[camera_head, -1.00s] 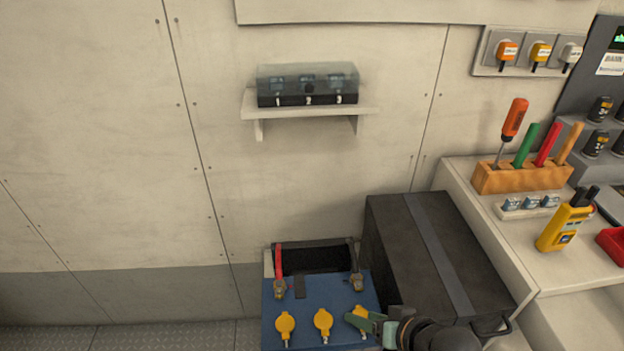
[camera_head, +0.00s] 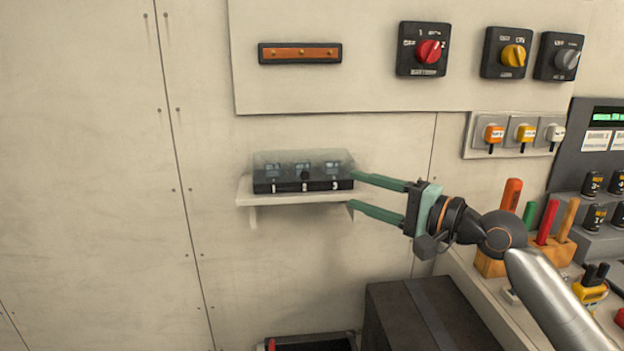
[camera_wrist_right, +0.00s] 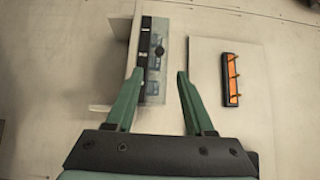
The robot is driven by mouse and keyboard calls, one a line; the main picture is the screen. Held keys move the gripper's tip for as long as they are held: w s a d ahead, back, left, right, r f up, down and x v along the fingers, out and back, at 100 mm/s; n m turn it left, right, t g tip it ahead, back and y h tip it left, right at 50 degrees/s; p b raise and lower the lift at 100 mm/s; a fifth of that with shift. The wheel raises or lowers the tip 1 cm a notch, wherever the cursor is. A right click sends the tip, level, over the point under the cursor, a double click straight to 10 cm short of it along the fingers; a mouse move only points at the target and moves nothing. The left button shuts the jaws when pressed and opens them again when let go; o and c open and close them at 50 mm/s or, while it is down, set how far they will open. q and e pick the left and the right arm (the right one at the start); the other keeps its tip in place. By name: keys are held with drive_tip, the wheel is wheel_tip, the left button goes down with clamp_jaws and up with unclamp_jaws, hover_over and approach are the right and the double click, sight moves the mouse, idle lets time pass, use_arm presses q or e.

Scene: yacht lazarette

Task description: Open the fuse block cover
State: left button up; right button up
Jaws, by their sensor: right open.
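The fuse block (camera_head: 303,186) sits on a small white wall shelf (camera_head: 290,200). Its clear cover (camera_head: 290,160) is down over the fuses, with a dark knob at the front middle. My right gripper (camera_head: 351,189) comes in from the right, open and empty, its green fingertips at the block's right end. In the head view one finger is level with the cover, the other below by the shelf. The right wrist view shows the cover (camera_wrist_right: 158,68) ahead between the open fingers (camera_wrist_right: 157,75). Contact cannot be told. My left gripper is not in view.
Above are a copper bus bar (camera_head: 300,53) and a red rotary switch (camera_head: 424,49), with other switches to the right. A tool block (camera_head: 490,264) stands on the right bench. A black box (camera_head: 425,312) lies below. The wall left of the shelf is clear.

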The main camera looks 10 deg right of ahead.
sight(308, 176)
drive_tip(key=x, duration=1.1)
drive_tip(key=shift+w+a+f, duration=0.1)
drive_tip(key=shift+a, duration=0.05)
clamp_jaws()
idle(1.0)
